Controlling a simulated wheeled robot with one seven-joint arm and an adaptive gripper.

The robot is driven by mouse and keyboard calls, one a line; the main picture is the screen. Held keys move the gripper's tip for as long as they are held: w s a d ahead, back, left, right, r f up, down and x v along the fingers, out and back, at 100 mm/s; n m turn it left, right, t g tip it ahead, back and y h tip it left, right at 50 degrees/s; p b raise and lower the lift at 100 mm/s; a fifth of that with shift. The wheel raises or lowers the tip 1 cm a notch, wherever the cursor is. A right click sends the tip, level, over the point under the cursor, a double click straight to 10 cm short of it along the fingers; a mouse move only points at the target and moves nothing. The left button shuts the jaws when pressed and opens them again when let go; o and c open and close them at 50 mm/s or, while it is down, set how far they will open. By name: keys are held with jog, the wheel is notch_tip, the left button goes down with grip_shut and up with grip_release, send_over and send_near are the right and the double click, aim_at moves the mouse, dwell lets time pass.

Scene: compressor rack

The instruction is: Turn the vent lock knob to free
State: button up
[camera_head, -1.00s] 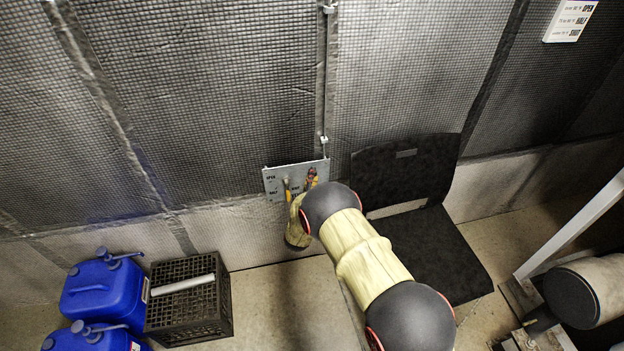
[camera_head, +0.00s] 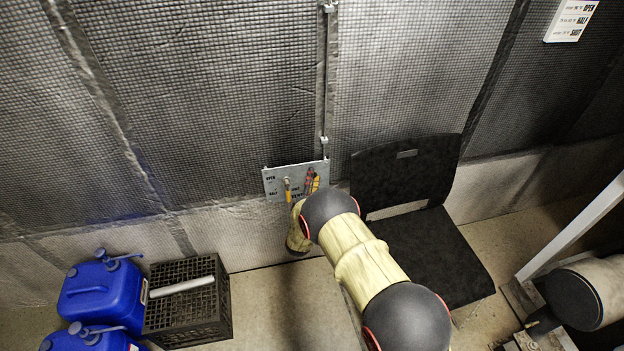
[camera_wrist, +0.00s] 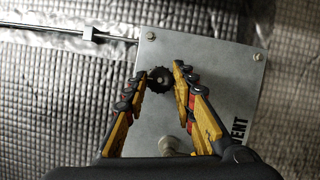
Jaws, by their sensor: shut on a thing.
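A grey metal vent panel (camera_head: 273,182) is fixed low on the wall, with OPEN, HALF and VENT lettering. In the wrist view the panel (camera_wrist: 215,75) carries a dark, toothed round knob (camera_wrist: 159,84), apparently the lock knob. My gripper (camera_wrist: 161,73) has its yellow-and-black fingers on both sides of this knob and is shut on it. In the head view my gripper (camera_head: 312,177) is at the panel's right part, and the knob is hidden there. A pale lever or handle (camera_head: 287,185) stands left of my fingers; a pale round end (camera_wrist: 172,145) shows between the fingers in the wrist view.
A thin rod (camera_head: 324,90) runs up the quilted wall from the panel. A black chair (camera_head: 405,175) stands close on the right. A black crate (camera_head: 188,325) and blue jerrycans (camera_head: 102,290) are at lower left. A sign (camera_head: 570,20) hangs at upper right.

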jog(key=o, duration=1.2)
jog(key=shift+a, duration=0.1)
jog(key=shift+c, duration=0.2)
jog(key=s+a+f, duration=0.1)
jog(key=s, duration=1.1)
jog(key=shift+a, duration=0.1)
